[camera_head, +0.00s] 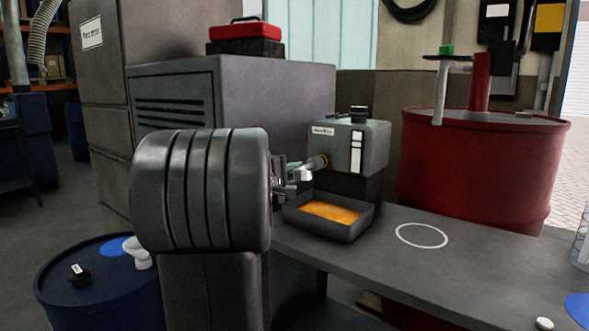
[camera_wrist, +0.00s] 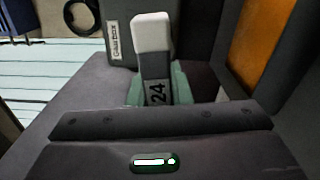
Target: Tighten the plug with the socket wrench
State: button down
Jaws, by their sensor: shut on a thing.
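My gripper (camera_head: 283,176) is in front of the dark grey boxy unit (camera_head: 374,143) on the bench. In the wrist view its greenish finger pads (camera_wrist: 158,90) are shut on the socket wrench (camera_wrist: 153,62), a grey tool marked 24 with a pale end. In the head view the wrench (camera_head: 300,173) reaches from my gripper to the unit's left side. A brass-coloured round part (camera_head: 317,162), apparently at the plug, shows at the wrench's far end. I cannot tell how fully the socket sits on the plug, which is mostly hidden.
A dark tray (camera_head: 345,232) of orange liquid lies below the wrench. The bench (camera_head: 375,262) is clear around a white ring mark (camera_head: 421,235). A red drum (camera_head: 480,170) stands behind on the right. A blue drum (camera_head: 60,290) is at lower left, and a grey cabinet (camera_head: 275,95) is behind.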

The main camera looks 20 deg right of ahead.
jog(key=n+p, duration=0.1)
jog(key=n, duration=0.1)
jog(key=n+p, duration=0.1)
jog(key=n, duration=0.1)
jog(key=n+p, duration=0.1)
jog(key=n, duration=0.1)
jog(key=shift+r+n+p, duration=0.25)
jog(key=shift+n+p, duration=0.05)
jog(key=shift+p, duration=0.05)
jog(key=n+p, duration=0.4)
jog(key=n, duration=0.2)
jog(key=n+p, duration=0.5)
jog(key=shift+n, duration=0.4)
jog(key=n+p, duration=0.3)
jog(key=shift+f+n, duration=0.15)
jog(key=shift+n, duration=0.35)
jog(key=shift+w+d, duration=0.1)
